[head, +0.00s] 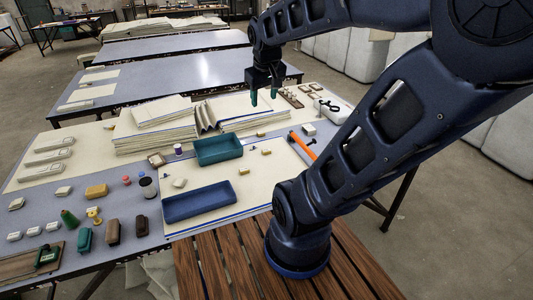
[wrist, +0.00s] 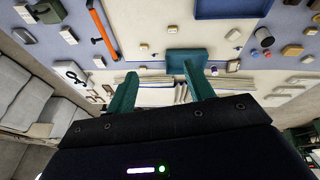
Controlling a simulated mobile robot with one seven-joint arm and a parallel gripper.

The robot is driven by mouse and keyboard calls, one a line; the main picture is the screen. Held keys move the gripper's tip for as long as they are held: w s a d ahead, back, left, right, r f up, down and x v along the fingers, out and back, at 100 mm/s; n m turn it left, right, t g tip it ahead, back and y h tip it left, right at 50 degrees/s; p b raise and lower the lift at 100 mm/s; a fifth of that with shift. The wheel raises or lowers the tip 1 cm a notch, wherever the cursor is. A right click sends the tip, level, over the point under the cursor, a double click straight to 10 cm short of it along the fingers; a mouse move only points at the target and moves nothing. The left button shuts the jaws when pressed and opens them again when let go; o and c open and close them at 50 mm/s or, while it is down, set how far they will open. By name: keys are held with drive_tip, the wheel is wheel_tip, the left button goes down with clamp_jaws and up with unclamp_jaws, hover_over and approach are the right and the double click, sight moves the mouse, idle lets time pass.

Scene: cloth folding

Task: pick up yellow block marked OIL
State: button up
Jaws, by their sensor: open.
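A larger tan-yellow block (head: 96,191) lies at the left of the table. No OIL marking is readable on any of them, so I cannot tell which is the one named. My gripper (head: 264,95) is open and empty, high above the back right of the table. Its two green fingers (wrist: 160,70) stand apart in the wrist view. Small pale yellow blocks (wrist: 143,46) show beyond them.
The green tray (head: 218,149) and blue tray (head: 200,202) sit on the sheet. Folded cloth stacks (head: 155,128) lie behind. An orange-handled tool (head: 302,145) lies to the right. Some sheet between the trays is clear.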

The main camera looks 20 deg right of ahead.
drive_tip(key=w+d+f+n+g+h, duration=0.1)
drive_tip(key=w+d+f+n, duration=0.1)
drive_tip(key=w, duration=0.4)
drive_tip(key=w+d+f+n, duration=0.1)
drive_tip(key=w+f+n, duration=0.15)
drive_tip(key=w, duration=0.25)
drive_tip(key=n+g+h, duration=0.2)
drive_tip(key=n+g, duration=0.1)
drive_tip(key=n, duration=0.8)
hover_over(265, 150)
drive_tip(key=a, duration=0.4)
wheel_tip(265, 150, down, 31)
drive_tip(key=shift+h, duration=0.3)
drive_tip(key=shift+a+f+x, duration=0.1)
drive_tip(key=shift+a+x, duration=0.05)
drive_tip(key=shift+x, duration=1.65)
drive_tip(key=shift+a+f+x, duration=0.1)
drive_tip(key=shift+a+x, duration=0.05)
drive_tip(key=shift+x, duration=1.65)
drive_tip(key=shift+a+x, duration=0.15)
drive_tip(key=shift+x, duration=1.7)
drive_tip(key=shift+w, duration=0.15)
drive_tip(key=c, duration=1)
drive_tip(key=shift+r, duration=0.1)
drive_tip(key=shift+c, duration=0.2)
